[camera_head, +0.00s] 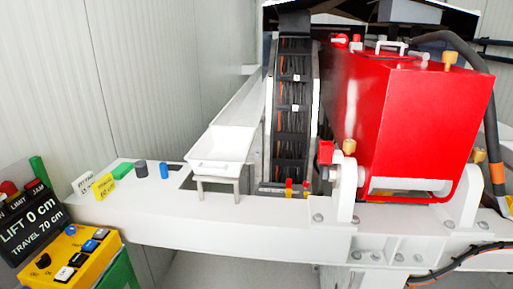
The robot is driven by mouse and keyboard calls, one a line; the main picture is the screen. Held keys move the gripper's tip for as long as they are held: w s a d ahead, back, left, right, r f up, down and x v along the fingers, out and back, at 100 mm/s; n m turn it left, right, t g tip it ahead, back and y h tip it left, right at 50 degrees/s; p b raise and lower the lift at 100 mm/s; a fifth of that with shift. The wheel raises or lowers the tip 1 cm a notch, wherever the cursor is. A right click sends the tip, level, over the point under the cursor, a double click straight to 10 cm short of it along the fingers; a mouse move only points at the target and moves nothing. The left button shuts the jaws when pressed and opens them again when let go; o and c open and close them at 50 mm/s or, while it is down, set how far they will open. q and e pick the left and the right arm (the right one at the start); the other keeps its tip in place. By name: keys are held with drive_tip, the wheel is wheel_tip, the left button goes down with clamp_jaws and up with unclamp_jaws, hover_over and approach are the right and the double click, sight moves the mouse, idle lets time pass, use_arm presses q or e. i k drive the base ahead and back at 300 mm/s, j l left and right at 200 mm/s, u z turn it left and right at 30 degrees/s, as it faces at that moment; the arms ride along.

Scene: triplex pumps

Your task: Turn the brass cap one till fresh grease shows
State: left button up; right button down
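A brass cap (449,58) stands on the top right of the large red housing (425,120). A second brass-coloured cap (348,146) sits low at the housing's left side, above a grey pin end in a white bracket (346,190). A third brass-coloured piece (495,176) shows at the right bracket, beside the black hose. I cannot tell which one the task means. No grease can be made out on any of them. Neither of my grippers is in view.
A white beam (265,222) crosses the front. A white tray (222,148) stands on it, left of a black cable chain (293,110). A yellow control box (75,258) and a display reading "LIFT 0 cm" (30,225) are at lower left. A black hose (475,70) curves down at right.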

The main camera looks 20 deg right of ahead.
sight(348, 145)
drive_tip(key=z, duration=1.45)
